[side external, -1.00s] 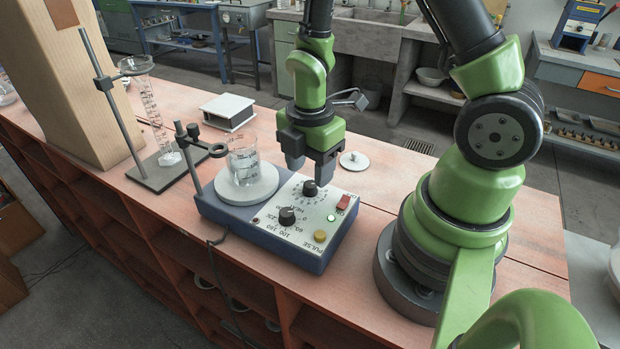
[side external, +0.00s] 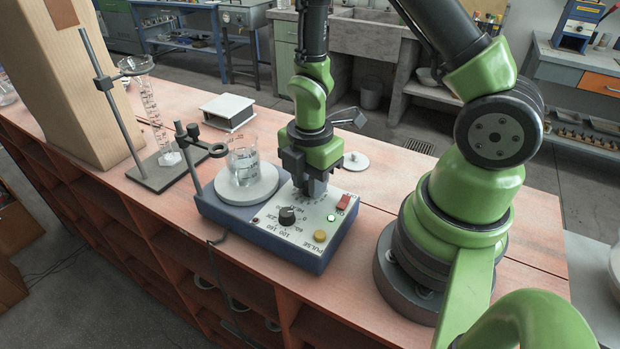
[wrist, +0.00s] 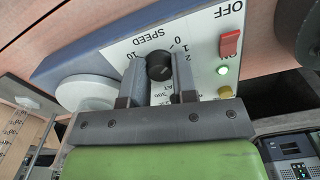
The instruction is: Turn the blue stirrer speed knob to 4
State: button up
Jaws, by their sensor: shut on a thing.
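The blue stirrer (side external: 270,238) sits on the bench with a white control panel. Its black speed knob (wrist: 159,66) shows between my finger tips in the wrist view, beside the SPEED lettering. Low numbers 0, 1 and 2 show on one side of its dial and 10 on the other; the rest of the scale is largely hidden, and I cannot read the knob's setting. My gripper (side external: 315,187) points down over the panel, shut on the speed knob, which its fingers hide in the side view. The fingers also show in the wrist view (wrist: 159,78).
The heat knob (side external: 287,216), red switch (side external: 343,202), lit green lamp (side external: 331,218) and yellow button (side external: 320,236) are close by on the panel. A glass beaker (side external: 243,167) stands on the round plate (side external: 262,190). A clamp rod (side external: 190,160) rises at the stirrer's left.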

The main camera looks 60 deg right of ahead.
jog(key=m, duration=0.4)
jog(key=shift+m, duration=0.3)
jog(key=m, duration=1)
jog(key=shift+m, duration=0.4)
jog(key=m, duration=0.4)
jog(key=shift+m, duration=0.3)
jog(key=o, duration=0.9)
jog(key=shift+o, duration=0.2)
jog(key=shift+r, duration=0.15)
